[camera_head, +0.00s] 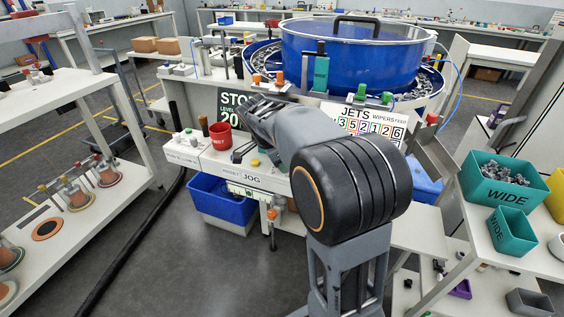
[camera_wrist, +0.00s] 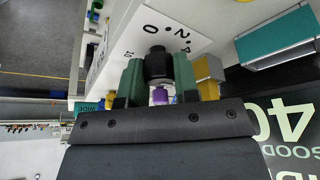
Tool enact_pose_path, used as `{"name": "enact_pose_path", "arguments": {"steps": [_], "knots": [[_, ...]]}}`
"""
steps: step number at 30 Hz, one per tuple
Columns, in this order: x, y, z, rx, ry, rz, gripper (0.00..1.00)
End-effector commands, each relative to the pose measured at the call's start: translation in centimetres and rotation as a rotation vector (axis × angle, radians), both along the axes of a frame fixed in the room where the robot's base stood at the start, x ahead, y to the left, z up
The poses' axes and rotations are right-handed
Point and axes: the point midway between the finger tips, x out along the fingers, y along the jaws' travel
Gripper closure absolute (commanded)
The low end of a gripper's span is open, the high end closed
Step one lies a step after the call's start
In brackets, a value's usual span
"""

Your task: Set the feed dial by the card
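A black dial knob (camera_wrist: 159,64) stands on a white panel (camera_wrist: 185,22) with printed numbers, 0 and 2 among them, in the wrist view. My gripper (camera_wrist: 159,78) has its two dark green fingers on either side of this knob, apparently touching it. The knob's pointer and setting cannot be made out. The white card (camera_head: 366,123) in the head view reads JETS, WIPERS and FEED, above a row of coloured number boxes that look like 3 5 2 1 2 6. In the head view my arm hides the card's lower left, and the dial cannot be made out.
A blue bowl feeder (camera_head: 350,62) stands behind the card. A black STOP LEVEL board (camera_head: 230,100) and a red cup (camera_head: 220,136) are left of my wrist. A teal WIDE bin (camera_head: 490,184) is at the right. A purple part (camera_wrist: 160,96) shows between my fingers.

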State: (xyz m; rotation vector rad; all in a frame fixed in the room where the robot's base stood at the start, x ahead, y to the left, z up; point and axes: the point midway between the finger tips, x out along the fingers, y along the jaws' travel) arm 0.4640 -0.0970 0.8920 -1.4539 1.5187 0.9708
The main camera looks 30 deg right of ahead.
Motion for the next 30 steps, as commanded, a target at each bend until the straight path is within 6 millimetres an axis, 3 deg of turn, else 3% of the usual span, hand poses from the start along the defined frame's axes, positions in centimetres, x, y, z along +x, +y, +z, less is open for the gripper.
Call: {"name": "enact_pose_path", "arguments": {"steps": [8,17,22,30], "knots": [[0.0,0.0,0.0,0.001,0.001,0.001,0.46],[0.0,0.1,0.3,0.0,-0.001,0.001,0.46],[0.1,1.0,2.5,0.0,-0.002,0.003,0.46],[0.2,3.1,7.7,0.001,-0.002,0.002,0.46]]}}
